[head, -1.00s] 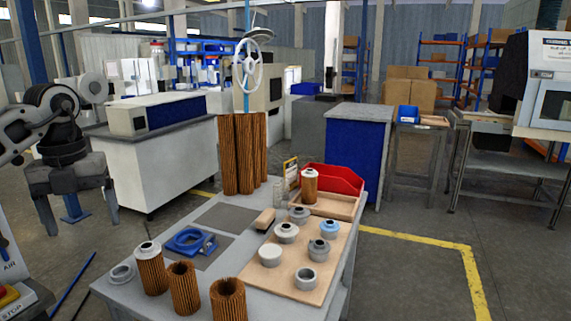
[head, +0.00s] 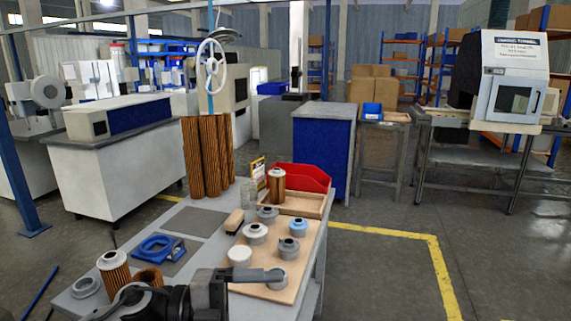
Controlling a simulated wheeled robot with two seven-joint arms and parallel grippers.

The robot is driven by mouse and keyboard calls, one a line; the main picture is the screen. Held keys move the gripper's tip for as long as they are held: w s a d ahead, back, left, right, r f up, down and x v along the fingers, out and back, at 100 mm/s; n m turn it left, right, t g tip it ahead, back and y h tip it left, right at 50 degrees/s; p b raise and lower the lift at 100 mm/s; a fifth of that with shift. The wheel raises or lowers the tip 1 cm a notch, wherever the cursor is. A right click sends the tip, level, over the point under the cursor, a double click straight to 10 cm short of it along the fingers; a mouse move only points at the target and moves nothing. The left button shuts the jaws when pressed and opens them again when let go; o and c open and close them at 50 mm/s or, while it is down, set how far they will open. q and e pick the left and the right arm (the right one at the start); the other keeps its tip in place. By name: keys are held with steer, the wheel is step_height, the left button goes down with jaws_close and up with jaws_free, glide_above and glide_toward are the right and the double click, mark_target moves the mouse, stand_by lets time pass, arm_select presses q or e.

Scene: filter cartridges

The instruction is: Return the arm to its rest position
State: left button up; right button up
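My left gripper (head: 262,275) is low over the near part of the table (head: 208,205), pointing right. Its finger overlaps a grey end cap (head: 292,274) on the wooden board (head: 268,257) in the picture; I cannot tell whether they touch or how far apart the fingers are. No held part shows. My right gripper is not in view. A pleated brown filter with a white cap (head: 113,268) stands at the near left. Another brown filter (head: 148,277) beside it is partly hidden by my arm. A capped filter (head: 277,187) stands in the wooden tray (head: 307,204).
Several caps stand on the board. A blue ring-shaped fixture (head: 158,246) lies on a grey mat. Tall brown pleated cylinders (head: 207,157) and a red bin (head: 303,177) stand at the back. The floor right of the table is clear, with a yellow line (head: 440,270).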

arm_select(q)
steer(key=s+a+f+n+t+y, duration=0.25)
steer(key=f+n+t+y, duration=0.35)
steer(key=n, duration=0.6)
steer(key=s+a+f+n+t+y, duration=0.1)
steer(key=a+f+n+t+y, duration=0.35)
steer(key=f+n+t, duration=0.6)
steer(key=s+a+f+n+g+y, duration=0.4)
steer(key=s+f+n+g, duration=0.3)
steer(key=s, duration=0.3)
steer(key=shift+s+f, duration=0.15)
steer(key=shift+s, duration=0.2)
